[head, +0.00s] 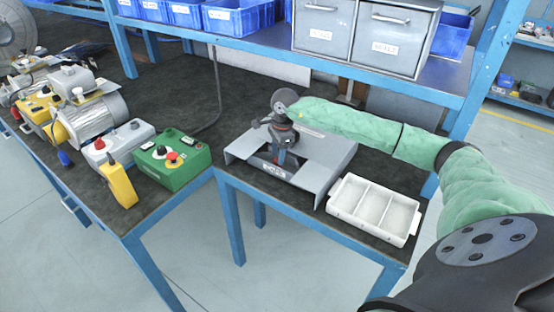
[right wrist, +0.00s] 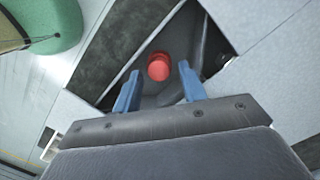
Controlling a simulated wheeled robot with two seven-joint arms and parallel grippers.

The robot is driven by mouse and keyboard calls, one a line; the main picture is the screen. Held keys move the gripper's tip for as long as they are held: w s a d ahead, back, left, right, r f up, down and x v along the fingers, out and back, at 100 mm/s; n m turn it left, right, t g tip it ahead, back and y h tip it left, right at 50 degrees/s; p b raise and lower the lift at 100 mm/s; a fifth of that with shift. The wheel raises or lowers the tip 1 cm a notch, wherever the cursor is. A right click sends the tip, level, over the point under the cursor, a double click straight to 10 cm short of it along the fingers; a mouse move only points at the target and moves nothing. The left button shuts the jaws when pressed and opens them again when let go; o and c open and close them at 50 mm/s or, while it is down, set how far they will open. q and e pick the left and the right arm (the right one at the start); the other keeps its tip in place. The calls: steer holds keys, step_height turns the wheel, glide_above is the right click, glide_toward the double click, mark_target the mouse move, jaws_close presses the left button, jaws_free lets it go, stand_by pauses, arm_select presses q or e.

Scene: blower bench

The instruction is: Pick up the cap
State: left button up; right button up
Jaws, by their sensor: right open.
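A round red cap (right wrist: 158,66) shows in the right wrist view, inside a dark recess between light grey panels. My right gripper (right wrist: 159,78) is open, with its two blue fingers on either side of the cap in the picture and visible gaps to both. I cannot tell how far the cap lies beyond the fingertips. In the head view my right gripper (head: 281,158) points down into the opening of a grey metal housing (head: 325,157) on the bench. The cap cannot be made out there. My left gripper is not in view.
A white three-compartment tray (head: 336,213) stands right of the housing, near the bench's front edge. A green control box (head: 190,168) with a red button and a yellow pendant (head: 120,185) are at left, near motors. A shelf with grey drawers (head: 392,40) and blue bins overhangs behind.

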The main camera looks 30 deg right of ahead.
steer(key=shift+f, duration=0.85)
steer(key=shift+s, duration=0.1)
steer(key=c, duration=0.7)
steer(key=shift+r, duration=0.1)
steer(key=shift+c, duration=0.2)
